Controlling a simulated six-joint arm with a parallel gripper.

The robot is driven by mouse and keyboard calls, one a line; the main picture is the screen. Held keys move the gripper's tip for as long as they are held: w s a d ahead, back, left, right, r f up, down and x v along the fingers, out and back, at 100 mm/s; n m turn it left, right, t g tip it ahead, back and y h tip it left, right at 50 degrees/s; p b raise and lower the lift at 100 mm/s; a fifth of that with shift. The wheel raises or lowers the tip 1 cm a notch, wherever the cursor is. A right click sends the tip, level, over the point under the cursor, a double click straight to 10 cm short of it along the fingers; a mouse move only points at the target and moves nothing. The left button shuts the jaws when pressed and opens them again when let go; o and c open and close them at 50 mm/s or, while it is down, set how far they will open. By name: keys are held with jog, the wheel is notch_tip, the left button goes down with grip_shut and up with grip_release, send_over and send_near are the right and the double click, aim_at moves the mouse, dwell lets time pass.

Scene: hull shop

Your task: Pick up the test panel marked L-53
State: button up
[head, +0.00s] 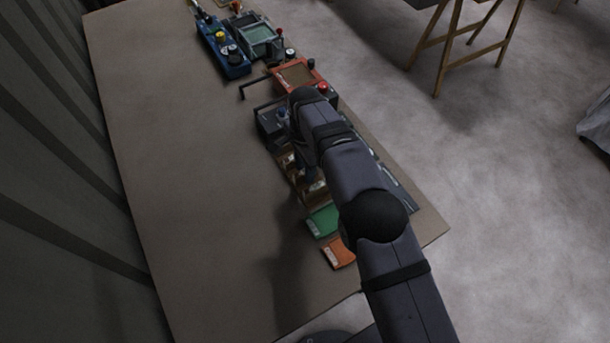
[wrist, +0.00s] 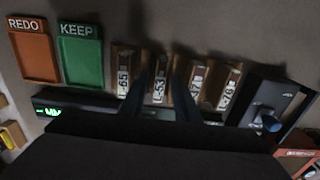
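The test panel marked L-53 (wrist: 159,93) is a brown block with a white label, standing in a row of similar panels. In the wrist view it lies between the two dark fingers of my gripper (wrist: 160,80). The fingers are apart, with the panel showing between them; I cannot tell how far they reach down beside it. Panel L-65 (wrist: 123,85) is to its left. A panel with a partly hidden label (wrist: 196,78) and L-78 (wrist: 229,88) are to its right. In the head view my arm hides most of the row.
A green KEEP tray (wrist: 82,60) and an orange REDO tray (wrist: 36,58) lie left of the panels. A dark box with a blue knob (wrist: 265,105) stands close on the right. In the head view, a red-framed box (head: 296,74) stands farther back; the table's left side (head: 190,170) is clear.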

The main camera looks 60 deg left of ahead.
grip_shut()
jog(key=shift+r+p, duration=2.05)
jog(key=shift+r, duration=1.5)
